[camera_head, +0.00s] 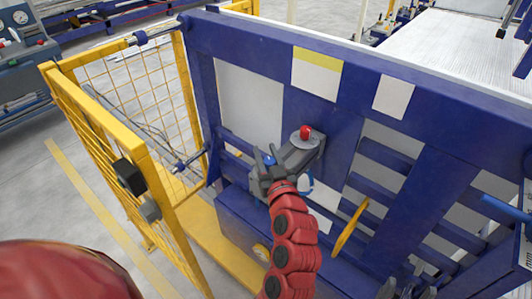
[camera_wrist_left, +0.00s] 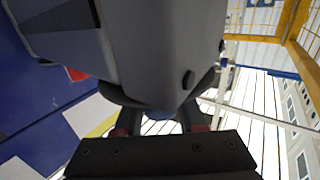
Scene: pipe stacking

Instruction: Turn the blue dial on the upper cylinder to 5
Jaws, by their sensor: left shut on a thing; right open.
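A grey control unit (camera_head: 308,152) is mounted on the blue machine frame, with a red knob (camera_head: 305,132) on its top end. A small blue part (camera_head: 269,160), likely the blue dial, shows at its left beside my left gripper (camera_head: 264,180). That gripper, on the red arm, is shut on it as far as I can tell; the fingers hide the contact. In the left wrist view a large grey body (camera_wrist_left: 150,50) fills the top, with a bit of red (camera_wrist_left: 76,74) at its left. No dial numbers are readable. My right gripper (camera_head: 402,288) is open at the bottom edge, partly cut off.
The blue frame (camera_head: 420,110) spans the middle and right. A yellow mesh fence (camera_head: 130,120) stands to its left, with grey boxes (camera_head: 130,176) on its post. A yellow handle (camera_head: 349,230) sticks out below the control unit. Open floor lies at the left.

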